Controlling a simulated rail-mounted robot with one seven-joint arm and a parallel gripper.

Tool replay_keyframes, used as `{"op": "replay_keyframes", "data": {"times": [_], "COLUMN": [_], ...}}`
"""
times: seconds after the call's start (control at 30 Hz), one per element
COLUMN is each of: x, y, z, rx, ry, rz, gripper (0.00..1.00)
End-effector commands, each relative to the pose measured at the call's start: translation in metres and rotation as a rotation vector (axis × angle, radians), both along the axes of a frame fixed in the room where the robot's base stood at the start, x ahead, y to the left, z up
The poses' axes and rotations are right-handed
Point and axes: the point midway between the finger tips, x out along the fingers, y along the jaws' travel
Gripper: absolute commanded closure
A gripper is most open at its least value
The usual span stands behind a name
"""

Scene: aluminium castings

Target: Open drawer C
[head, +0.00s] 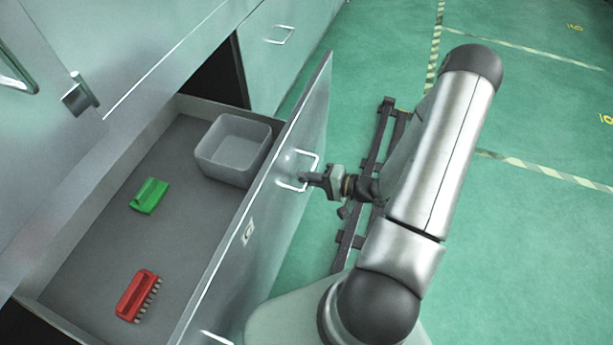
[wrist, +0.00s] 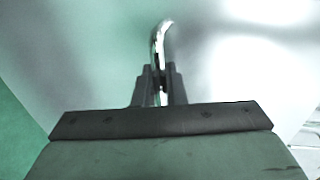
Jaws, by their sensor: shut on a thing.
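A wide drawer (head: 262,250) stands pulled out from the cabinet in the head view, its inside in plain sight. A small label (head: 248,232) is on its front, too small to read, so I cannot tell its letter. My gripper (head: 305,179) is at the bow handle (head: 312,156) on the far part of the drawer front. In the wrist view the two dark fingers (wrist: 160,84) are shut on the handle (wrist: 159,42), which rises between them. The drawer front fills most of the wrist view behind it.
Another cabinet front with a handle (head: 280,35) stands beyond. Green floor (head: 530,245) with striped lines is open at right; a dark rail (head: 384,130) lies behind my arm.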

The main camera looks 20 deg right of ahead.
Motion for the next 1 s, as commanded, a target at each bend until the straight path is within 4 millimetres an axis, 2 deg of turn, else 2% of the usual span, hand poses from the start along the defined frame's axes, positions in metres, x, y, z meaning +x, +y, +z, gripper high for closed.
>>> {"op": "replay_keyframes", "data": {"times": [0.03,0.1,0.13,0.53,0.67,0.77,1.0], "x": [0.000,0.000,0.000,0.000,-0.005,-0.014,-0.052], "y": [0.000,0.000,0.000,0.000,-0.007,-0.018,-0.061], "z": [0.000,0.000,0.000,0.000,0.002,0.006,0.018], "rx": [-0.001,-0.001,-0.001,-0.001,-0.002,-0.003,-0.003], "ry": [-0.001,-0.001,-0.001,0.000,-0.001,-0.001,0.000], "rz": [0.001,0.001,0.000,0.000,-0.003,-0.004,-0.006], "gripper": [1.00,0.75,0.71,0.71,0.71,0.71,0.71]}}
